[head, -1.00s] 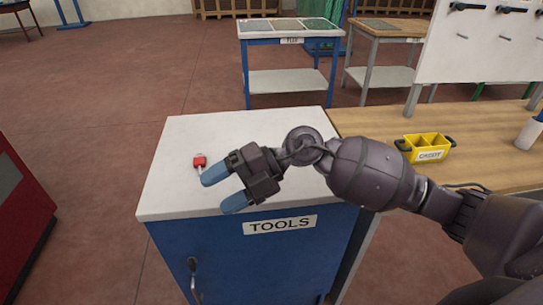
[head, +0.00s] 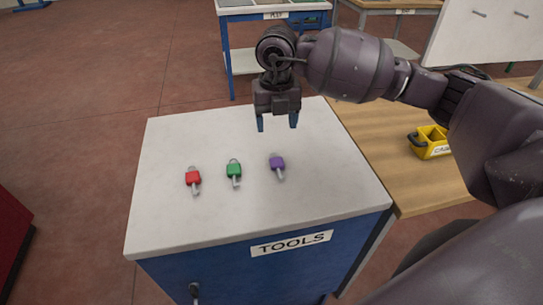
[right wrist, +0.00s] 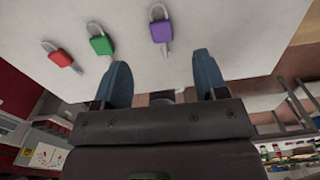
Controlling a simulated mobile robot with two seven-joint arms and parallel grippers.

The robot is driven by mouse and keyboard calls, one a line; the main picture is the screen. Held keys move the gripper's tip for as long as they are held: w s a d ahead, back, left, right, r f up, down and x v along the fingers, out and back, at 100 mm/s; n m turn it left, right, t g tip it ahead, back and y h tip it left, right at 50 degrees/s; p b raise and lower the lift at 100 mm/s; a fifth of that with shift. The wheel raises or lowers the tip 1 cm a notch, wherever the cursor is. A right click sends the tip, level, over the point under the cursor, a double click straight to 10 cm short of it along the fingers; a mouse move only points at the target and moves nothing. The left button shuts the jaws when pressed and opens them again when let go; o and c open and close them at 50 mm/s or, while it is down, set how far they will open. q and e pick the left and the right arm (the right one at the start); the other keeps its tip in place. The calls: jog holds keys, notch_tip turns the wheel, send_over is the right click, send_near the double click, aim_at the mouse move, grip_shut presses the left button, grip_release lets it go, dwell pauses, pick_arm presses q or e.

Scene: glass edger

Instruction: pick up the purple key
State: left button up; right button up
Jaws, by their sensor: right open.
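The purple key (head: 277,162) lies on the white top of the tools cabinet, the rightmost of three keys in a row. Its head is purple and its shaft is grey. It also shows in the right wrist view (right wrist: 161,31), ahead of the fingers and between their lines. My right gripper (head: 277,123) is open and empty, pointing down beyond the purple key in the head view and apart from it. Its two blue fingertips show in the right wrist view (right wrist: 160,80). My left gripper is not in view.
A green key (head: 234,170) and a red key (head: 192,178) lie left of the purple one on the cabinet top (head: 165,150). A wooden bench (head: 375,140) with a yellow bin (head: 430,142) adjoins on the right. The cabinet top's front is clear.

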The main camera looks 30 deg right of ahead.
send_over(276, 158)
notch_tip(276, 158, down, 4)
jog(key=shift+w+f, duration=0.1)
jog(key=shift+f, duration=0.85)
notch_tip(276, 158, down, 4)
jog(key=shift+f+p, duration=0.15)
jog(key=shift+p, duration=0.35)
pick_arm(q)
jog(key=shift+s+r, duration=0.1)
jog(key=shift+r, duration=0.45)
pick_arm(e)
jog(key=shift+c, duration=0.3)
jog(key=c, duration=0.7)
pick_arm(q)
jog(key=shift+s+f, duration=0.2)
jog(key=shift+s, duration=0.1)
pick_arm(e)
jog(key=shift+c, duration=1.2)
